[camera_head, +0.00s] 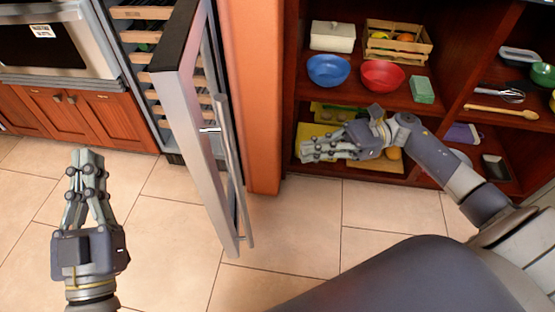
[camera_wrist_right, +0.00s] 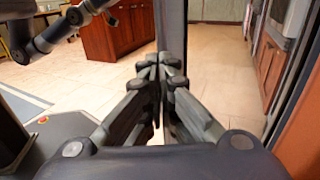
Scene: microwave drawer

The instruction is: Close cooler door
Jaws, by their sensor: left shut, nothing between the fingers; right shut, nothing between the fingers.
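The cooler door (camera_head: 205,140) stands swung open in the head view, with a dark top edge, a silver frame and a long vertical handle (camera_head: 232,165). The cooler body (camera_head: 145,50) behind it shows several wooden shelf fronts. My left gripper (camera_head: 87,155) is shut and empty, to the left of the door, on the cooler's open side. My right gripper (camera_head: 308,150) is shut and empty, to the right of the door and handle, apart from them. In the right wrist view its fingers (camera_wrist_right: 160,65) are together, and a door edge (camera_wrist_right: 172,30) shows behind them.
An orange pillar (camera_head: 255,90) stands right of the cooler. Open shelves hold a blue bowl (camera_head: 328,70), a red bowl (camera_head: 382,75), a fruit crate (camera_head: 398,42) and a white box (camera_head: 332,37). An oven (camera_head: 50,50) is at the upper left. Tiled floor (camera_head: 160,240) is clear around the door.

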